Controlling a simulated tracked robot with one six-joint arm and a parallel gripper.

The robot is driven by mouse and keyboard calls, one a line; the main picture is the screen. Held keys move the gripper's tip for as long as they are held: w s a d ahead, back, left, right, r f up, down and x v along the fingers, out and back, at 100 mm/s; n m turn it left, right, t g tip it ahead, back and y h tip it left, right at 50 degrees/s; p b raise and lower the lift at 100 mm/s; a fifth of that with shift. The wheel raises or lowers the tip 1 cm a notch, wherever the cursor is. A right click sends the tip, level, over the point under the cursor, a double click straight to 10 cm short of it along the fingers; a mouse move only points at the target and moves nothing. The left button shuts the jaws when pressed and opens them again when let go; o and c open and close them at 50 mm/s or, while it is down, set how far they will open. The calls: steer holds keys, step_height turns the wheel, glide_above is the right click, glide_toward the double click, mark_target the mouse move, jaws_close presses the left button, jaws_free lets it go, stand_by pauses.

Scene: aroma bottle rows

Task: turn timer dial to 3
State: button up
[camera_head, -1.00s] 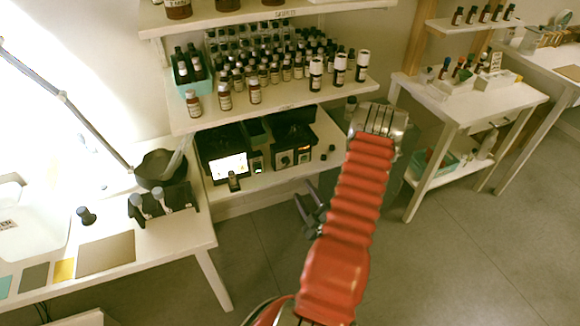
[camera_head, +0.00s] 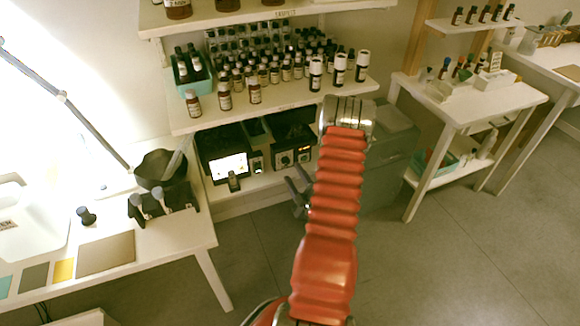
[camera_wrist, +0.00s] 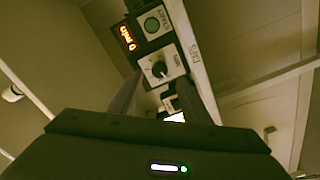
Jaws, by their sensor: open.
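The dial (camera_wrist: 160,68) is a dark round knob with a light pointer on a white plate in the wrist view. A green button (camera_wrist: 152,25) and a lit orange display (camera_wrist: 127,37) sit beyond it. The dial's number marks are too small to read. My gripper (camera_wrist: 160,74) is open, with one finger on each side of the dial in this view. I cannot tell whether they touch it. In the head view my gripper (camera_head: 297,184) is in front of the lower shelf, below the black device (camera_head: 292,142) with knobs.
A second device with a bright screen (camera_head: 228,166) stands left on the lower shelf (camera_head: 262,181). The shelf above (camera_head: 290,114) holds several bottles close over the devices. A white table (camera_head: 150,262) is at the left. The floor in front is clear.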

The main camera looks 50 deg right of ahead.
mark_target(287, 163)
steer(key=shift+x, duration=2.6)
